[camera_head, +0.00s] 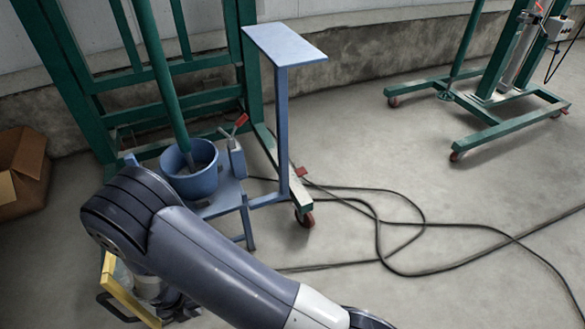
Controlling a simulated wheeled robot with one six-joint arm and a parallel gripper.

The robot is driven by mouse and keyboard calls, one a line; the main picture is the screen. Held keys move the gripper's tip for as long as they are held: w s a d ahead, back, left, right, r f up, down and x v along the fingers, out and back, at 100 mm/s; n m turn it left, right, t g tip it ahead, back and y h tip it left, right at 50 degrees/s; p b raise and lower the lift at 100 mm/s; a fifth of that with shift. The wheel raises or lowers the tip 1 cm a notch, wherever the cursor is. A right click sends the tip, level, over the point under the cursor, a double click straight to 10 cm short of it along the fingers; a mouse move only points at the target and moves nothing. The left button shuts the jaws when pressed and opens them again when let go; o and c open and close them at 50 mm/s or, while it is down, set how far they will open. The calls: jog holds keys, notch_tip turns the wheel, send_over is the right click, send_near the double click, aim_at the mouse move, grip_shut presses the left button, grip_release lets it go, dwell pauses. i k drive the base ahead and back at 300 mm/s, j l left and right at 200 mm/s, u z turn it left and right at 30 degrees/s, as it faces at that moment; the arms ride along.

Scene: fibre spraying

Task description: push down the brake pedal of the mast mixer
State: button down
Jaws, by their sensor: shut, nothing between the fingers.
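The green mast frame (158,75) at the left, with a shaft standing in a blue bucket (195,172), looks like the mast mixer. A small red tab (301,171) at the end of its green foot, above a red caster wheel (305,217), looks like the brake pedal. I cannot tell whether it is up or down. My gripper is not visible.
A blue-grey stand with a flat top (285,42) rises beside the tab. Dark cables (380,225) lie across the floor to the right. A second green wheeled stand (500,130) is at the right. A cardboard box (20,180) is at the left edge. A yellow-edged object (128,292) is below my arm.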

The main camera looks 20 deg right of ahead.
aim_at(300, 172)
jog(key=i+l, duration=0.15)
jog(key=l, duration=0.2)
jog(key=i+l, duration=0.1)
jog(key=l, duration=0.3)
jog(key=i+l, duration=0.15)
jog(key=l, duration=0.2)
jog(key=i+l, duration=0.1)
jog(key=l, duration=0.3)
jog(key=i+l+u, duration=0.1)
jog(key=l, duration=0.25)
jog(key=i+l, duration=0.15)
jog(key=l, duration=0.25)
jog(key=i+l, duration=0.1)
jog(key=l, duration=0.25)
jog(key=i+l, duration=0.2)
jog(key=i, duration=0.25)
jog(key=i+l, duration=0.2)
jog(key=i, duration=0.25)
jog(key=j+u, duration=0.05)
